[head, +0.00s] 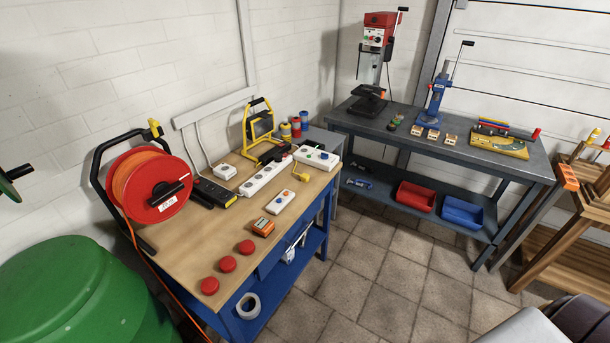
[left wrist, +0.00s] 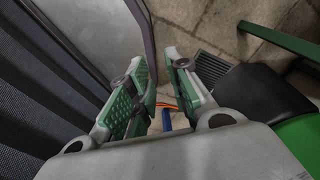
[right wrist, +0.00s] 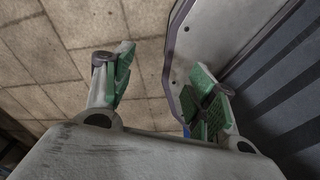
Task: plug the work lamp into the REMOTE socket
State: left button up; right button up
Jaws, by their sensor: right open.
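The yellow work lamp (head: 259,126) stands on a black and yellow frame at the back of the wooden workbench. I cannot read any REMOTE label. My left gripper (left wrist: 160,80) is partly open and empty, over the floor. My right gripper (right wrist: 163,78) is open and empty, over floor tiles.
A red cable reel (head: 150,188), a black box (head: 214,192), a white button unit (head: 280,202), an orange device (head: 263,227) and several red caps (head: 228,264) stand on the workbench (head: 185,255). A green barrel (head: 70,290) is at left. The tiled floor is clear.

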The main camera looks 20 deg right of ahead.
pick_arm(q)
jog(key=shift+s+d+r+p, duration=0.15)
jog(key=shift+d+r+p, duration=0.3)
jog(key=shift+r+p, duration=0.4)
jog(key=shift+s+d+r+p, duration=0.15)
jog(key=shift+d+r+p, duration=0.3)
jog(key=shift+r+p, duration=0.35)
jog(key=shift+s+d+r+p, duration=0.15)
jog(key=shift+d+r+p, duration=0.3)
jog(key=shift+r+p, duration=0.35)
pick_arm(e)
jog(key=shift+s+a+r, duration=0.15)
jog(key=shift+a+r, duration=0.2)
jog(key=shift+r, duration=0.5)
jog(key=shift+s+a+r, duration=0.1)
jog(key=shift+a+r, duration=0.2)
jog(key=shift+r, duration=0.55)
jog(key=shift+s+a+r, duration=0.15)
jog(key=shift+a+r, duration=0.2)
jog(key=shift+r, duration=0.5)
